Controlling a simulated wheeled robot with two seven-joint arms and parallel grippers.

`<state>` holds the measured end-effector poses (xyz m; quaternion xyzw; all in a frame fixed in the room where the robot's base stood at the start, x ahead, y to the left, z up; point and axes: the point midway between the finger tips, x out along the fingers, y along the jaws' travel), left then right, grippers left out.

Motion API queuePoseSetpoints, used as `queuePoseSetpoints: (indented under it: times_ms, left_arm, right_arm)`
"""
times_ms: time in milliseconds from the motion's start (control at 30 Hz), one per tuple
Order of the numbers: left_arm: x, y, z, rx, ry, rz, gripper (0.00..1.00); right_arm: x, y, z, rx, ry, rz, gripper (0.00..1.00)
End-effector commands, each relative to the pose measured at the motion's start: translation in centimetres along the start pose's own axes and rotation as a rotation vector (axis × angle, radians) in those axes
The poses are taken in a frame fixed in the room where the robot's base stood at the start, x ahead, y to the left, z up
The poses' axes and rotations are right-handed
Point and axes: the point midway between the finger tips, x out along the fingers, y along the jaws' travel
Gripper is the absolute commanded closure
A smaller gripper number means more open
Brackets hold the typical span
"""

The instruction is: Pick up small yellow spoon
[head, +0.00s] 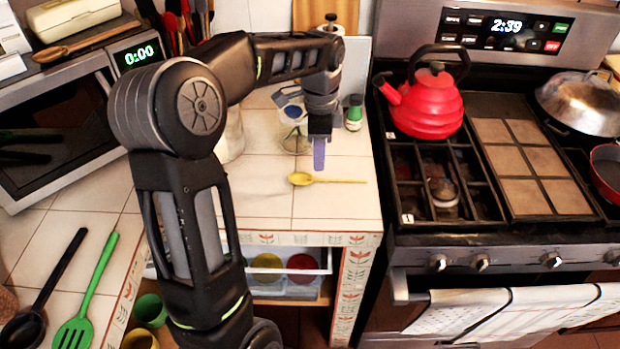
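A small yellow spoon (328,180) lies flat on the white tiled counter (268,208), its bowl to the left and its handle pointing right. My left gripper (319,155) points down just above and behind the spoon. Its fingers look apart from the spoon. I see the fingers edge-on, so I cannot tell whether they are open or shut. My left arm crosses the left and middle of the head view and hides part of the counter. My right gripper is not in view.
A red kettle (426,103) stands on the stove, right of the counter. A small green-capped bottle (354,113) and a glass (295,141) stand close to the gripper. A microwave (62,125) is at left. A green slotted spatula (85,300) lies at lower left.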

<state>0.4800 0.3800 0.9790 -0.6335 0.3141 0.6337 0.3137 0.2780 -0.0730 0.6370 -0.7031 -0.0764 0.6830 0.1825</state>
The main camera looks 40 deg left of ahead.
Motion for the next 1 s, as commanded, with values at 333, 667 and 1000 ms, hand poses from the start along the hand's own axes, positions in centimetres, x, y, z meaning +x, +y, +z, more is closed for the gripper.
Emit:
queuePoseSetpoints:
  times_ms: [333,667,1000]
  left_arm:
    - [1.0,0.0,0.0,-0.001,0.000,0.000,0.67]
    - [3.9,0.1,-0.1,0.000,-0.002,0.003,0.67]
    - [6.2,0.0,-0.2,-0.001,0.000,-0.001,0.67]
  right_arm:
    - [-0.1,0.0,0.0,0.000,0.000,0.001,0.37]
    - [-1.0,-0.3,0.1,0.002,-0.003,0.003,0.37]
    - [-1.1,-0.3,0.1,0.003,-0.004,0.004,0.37]
